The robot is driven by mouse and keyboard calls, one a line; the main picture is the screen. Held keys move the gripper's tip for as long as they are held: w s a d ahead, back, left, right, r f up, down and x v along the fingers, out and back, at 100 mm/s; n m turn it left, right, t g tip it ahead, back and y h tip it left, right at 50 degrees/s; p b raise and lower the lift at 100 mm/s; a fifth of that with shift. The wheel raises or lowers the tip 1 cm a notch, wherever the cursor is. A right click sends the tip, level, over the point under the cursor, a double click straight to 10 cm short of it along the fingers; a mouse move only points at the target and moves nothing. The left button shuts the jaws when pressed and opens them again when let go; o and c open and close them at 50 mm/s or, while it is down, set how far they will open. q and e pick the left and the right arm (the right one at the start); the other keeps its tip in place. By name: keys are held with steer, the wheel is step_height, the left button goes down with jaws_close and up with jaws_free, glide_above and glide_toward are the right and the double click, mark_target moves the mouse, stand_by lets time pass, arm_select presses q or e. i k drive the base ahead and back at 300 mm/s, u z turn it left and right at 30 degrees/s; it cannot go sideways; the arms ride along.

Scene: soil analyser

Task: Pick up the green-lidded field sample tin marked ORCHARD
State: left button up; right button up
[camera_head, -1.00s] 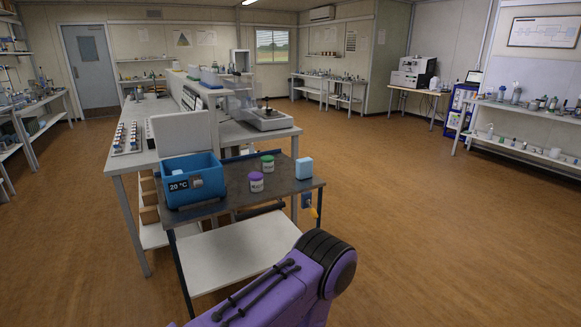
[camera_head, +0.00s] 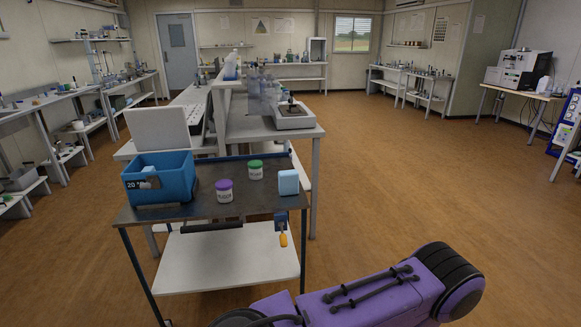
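The green-lidded tin (camera_head: 255,170) stands upright on the dark top of a cart (camera_head: 205,206), toward the back of its right half. It has a white body with a label too small to read. A purple-lidded tin (camera_head: 224,191) stands in front of it and to its left, apart from it. Neither gripper is in view. A purple link of my own arm crosses the lower right of the picture, well in front of the cart.
A yellow-handled tool (camera_head: 283,238) hangs below that edge. A bench (camera_head: 316,132) stands behind the cart. Open floor lies to the right.

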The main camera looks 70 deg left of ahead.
mark_target(255, 169)
steer(key=u, duration=0.2)
steer(key=i, duration=1.1)
steer(key=u, duration=1.2)
steer(key=i, duration=0.8)
steer(key=u, duration=0.9)
